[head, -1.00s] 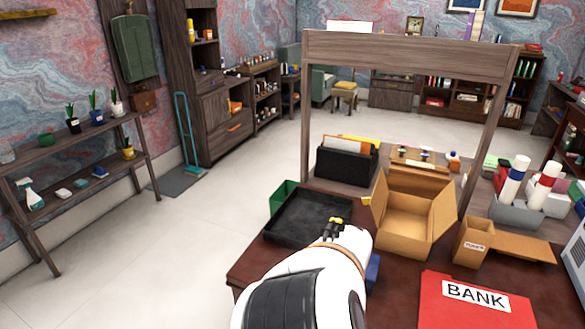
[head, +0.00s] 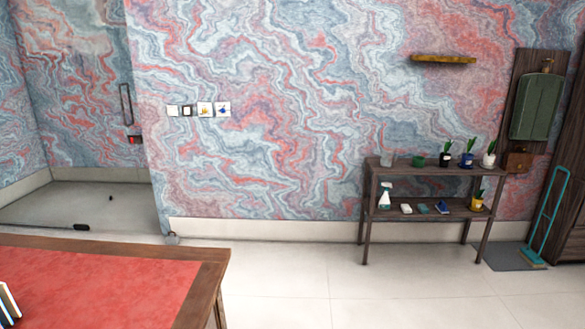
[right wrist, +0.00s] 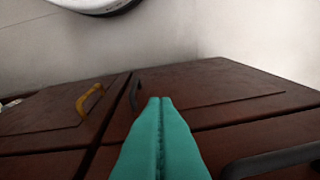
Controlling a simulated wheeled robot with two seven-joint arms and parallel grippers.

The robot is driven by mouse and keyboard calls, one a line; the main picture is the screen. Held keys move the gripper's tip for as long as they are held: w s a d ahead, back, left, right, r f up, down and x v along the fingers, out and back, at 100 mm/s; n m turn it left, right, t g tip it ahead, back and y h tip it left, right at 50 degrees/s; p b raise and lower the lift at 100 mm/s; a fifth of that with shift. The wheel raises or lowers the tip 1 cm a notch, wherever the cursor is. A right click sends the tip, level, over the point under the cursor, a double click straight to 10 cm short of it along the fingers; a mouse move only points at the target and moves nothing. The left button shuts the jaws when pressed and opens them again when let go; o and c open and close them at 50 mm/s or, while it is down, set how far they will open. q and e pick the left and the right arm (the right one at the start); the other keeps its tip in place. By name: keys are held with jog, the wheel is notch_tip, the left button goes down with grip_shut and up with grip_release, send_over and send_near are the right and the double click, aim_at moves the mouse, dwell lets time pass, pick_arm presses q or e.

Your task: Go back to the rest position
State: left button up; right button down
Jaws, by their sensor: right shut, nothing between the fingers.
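My right gripper (right wrist: 160,101) shows in the right wrist view, with its two teal fingers pressed together and nothing between them. It points towards dark brown wooden panels (right wrist: 225,85) with a yellow handle (right wrist: 88,98) and dark handles. I cannot tell how far the fingertips are from the panels. Neither gripper shows in the head view, and my left gripper is out of sight.
A wooden desk with a red leather top (head: 110,285) fills the lower left of the head view. A shelf rack (head: 425,170) with plants and bottles stands by the marbled wall. A teal-handled tool (head: 547,215) leans at the right. Open pale floor (head: 300,285) lies between.

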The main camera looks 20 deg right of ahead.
jog(key=w+a+f+m+t+y, duration=0.1)
jog(key=w+a+f+m, duration=0.25)
jog(key=w+f, duration=0.2)
jog(key=w+a+f+m+t, duration=0.1)
jog(key=w+a+f+m, duration=0.1)
jog(key=w+a+f, duration=0.35)
jog(key=s+a+f+m, duration=0.2)
jog(key=a+f, duration=0.2)
jog(key=a, duration=0.2)
jog(key=s+a+f+m+y, duration=0.1)
jog(key=s+a+f+m, duration=0.1)
jog(key=a, duration=0.4)
jog(key=shift+s+a+f+m+g, duration=0.35)
jog(key=shift+s+f, duration=0.35)
jog(key=shift+f, duration=0.25)
